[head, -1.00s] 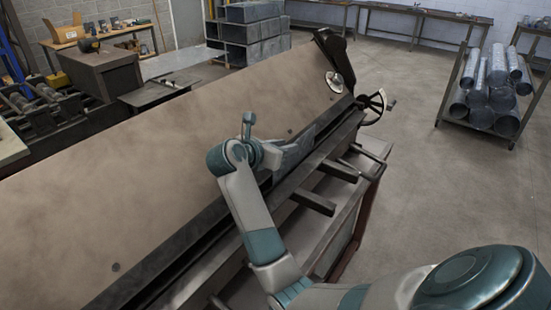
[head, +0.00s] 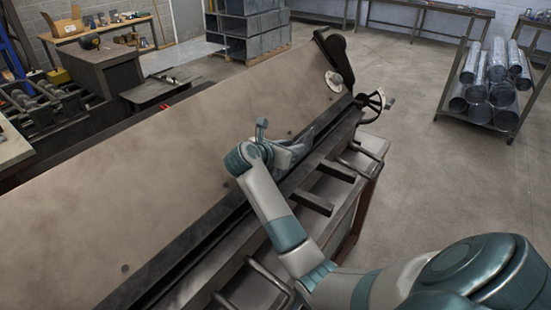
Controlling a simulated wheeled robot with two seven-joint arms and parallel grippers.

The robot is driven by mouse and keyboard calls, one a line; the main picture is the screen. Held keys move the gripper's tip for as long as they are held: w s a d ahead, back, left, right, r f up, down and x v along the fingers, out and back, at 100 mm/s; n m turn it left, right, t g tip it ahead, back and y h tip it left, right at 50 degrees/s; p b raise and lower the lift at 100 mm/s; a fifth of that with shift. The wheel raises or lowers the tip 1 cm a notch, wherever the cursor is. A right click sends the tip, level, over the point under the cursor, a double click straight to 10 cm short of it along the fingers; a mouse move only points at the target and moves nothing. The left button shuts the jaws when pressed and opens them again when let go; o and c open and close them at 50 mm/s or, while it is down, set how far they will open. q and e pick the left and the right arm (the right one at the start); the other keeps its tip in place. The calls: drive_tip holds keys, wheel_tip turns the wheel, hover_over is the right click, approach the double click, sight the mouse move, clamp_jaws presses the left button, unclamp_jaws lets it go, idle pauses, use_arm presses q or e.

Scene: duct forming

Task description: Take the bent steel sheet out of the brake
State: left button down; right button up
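The brake (head: 160,165) is a long machine with a broad tan sloping face, running from the lower left to the upper middle. The bent steel sheet (head: 301,146) shows as a small grey-blue piece at the brake's dark front slot. My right gripper (head: 279,155) is at the sheet's near left end, with its wrist in front of the tan face. Its fingers are too small and covered to tell whether they are shut on the sheet. The lower part of the sheet is partly hidden by my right arm. My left gripper is not in view.
Dark support arms (head: 312,202) stick out from the brake's front. A handwheel (head: 372,103) is at its far end. A rack of round ducts (head: 490,85) stands at the right, and square ducts (head: 247,30) are stacked behind. The floor between is clear.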

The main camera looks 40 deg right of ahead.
clamp_jaws()
idle(1.4)
